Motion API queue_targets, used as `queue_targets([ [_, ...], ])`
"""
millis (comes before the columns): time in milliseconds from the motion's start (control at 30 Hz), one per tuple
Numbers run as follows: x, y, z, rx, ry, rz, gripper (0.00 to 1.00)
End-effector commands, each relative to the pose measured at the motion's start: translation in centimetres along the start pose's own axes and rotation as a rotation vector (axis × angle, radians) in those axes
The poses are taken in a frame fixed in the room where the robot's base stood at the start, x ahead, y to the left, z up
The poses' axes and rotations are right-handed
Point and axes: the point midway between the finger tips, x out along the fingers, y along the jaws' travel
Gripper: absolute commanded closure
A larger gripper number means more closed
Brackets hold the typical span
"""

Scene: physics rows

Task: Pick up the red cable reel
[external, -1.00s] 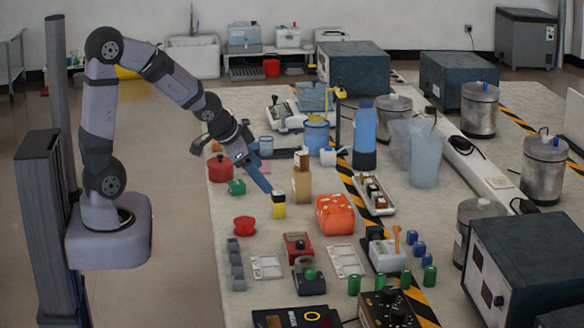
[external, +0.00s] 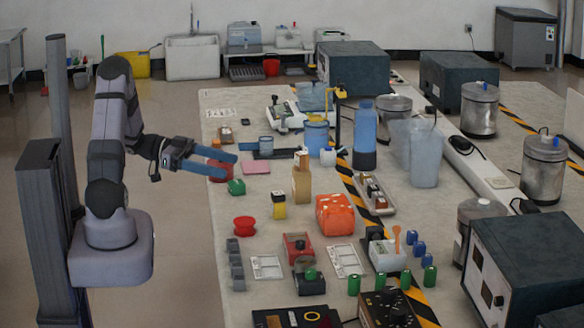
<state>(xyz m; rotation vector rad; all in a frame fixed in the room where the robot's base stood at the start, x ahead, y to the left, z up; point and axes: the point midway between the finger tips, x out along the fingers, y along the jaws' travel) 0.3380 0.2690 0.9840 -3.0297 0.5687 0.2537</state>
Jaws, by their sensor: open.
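A red spool-shaped piece, which looks like the cable reel (external: 244,226), stands on the near left part of the table. My gripper (external: 232,166) is beyond it, at the table's left edge, with its two blue fingers apart and pointing right. A red round container (external: 217,179) shows between and below the fingers, partly hidden by them. I cannot tell whether the fingers are around it or above it. Nothing is seen held.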

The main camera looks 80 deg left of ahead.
Motion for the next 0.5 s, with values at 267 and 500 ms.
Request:
queue_targets([
  [267,0.4,0.8,6.2,-0.025,0.024,0.025,0.32],
  [500,1.3,0.9,11.6,-0.020,0.022,0.024,0.32],
])
